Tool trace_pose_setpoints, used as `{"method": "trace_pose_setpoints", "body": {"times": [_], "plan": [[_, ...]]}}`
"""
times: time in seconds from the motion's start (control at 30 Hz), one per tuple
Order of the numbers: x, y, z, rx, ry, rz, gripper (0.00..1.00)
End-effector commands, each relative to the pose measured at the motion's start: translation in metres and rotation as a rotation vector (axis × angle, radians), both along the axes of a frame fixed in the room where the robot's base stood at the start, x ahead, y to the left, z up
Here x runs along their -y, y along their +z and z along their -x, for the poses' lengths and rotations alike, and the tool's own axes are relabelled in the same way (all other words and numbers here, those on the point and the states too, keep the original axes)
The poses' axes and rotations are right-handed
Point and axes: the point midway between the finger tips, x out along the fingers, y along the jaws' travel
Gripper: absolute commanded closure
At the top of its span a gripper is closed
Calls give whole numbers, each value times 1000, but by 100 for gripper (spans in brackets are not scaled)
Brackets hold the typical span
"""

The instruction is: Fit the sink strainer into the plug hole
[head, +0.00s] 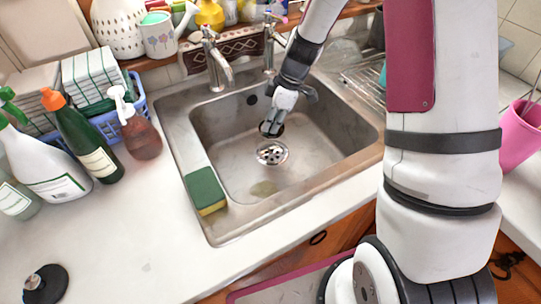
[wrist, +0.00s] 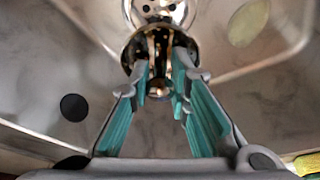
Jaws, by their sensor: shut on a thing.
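My gripper (head: 270,127) reaches down into the steel sink (head: 215,160), just behind the plug hole (head: 272,152). In the wrist view my gripper (wrist: 160,78) has its teal-padded fingers shut on the shiny metal sink strainer (wrist: 158,42). The strainer is held at the fingertips, and the fingers cover part of it. The perforated plug hole (wrist: 158,7) shows beyond it at the top edge of the wrist view, partly cut off. The strainer looks apart from the hole, above the basin floor; the exact gap is hard to tell.
A green and yellow sponge (head: 205,190) lies on the sink's left rim. Taps (head: 215,60) stand behind the basin. Bottles and a blue basket (head: 108,122) crowd the left counter. A black plug (head: 45,284) lies at front left.

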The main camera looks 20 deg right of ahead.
Motion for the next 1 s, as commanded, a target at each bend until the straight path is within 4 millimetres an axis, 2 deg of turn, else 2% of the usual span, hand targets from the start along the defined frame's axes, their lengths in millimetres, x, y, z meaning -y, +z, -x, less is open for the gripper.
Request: {"method": "trace_pose_setpoints", "body": {"times": [0.03, 0.13, 0.33, 0.6, 0.83, 1.0], "plan": [[1, -7, -3, 0, 44, -1, 100], [2, -11, -3, 0, 116, 0, 100], [2, -20, -3, -2, 176, -1, 100], [2, -65, -2, -4, 177, -1, 100], [3, -82, -3, -1, 176, 0, 100], [3, -105, -2, -2, 176, 0, 100]]}}
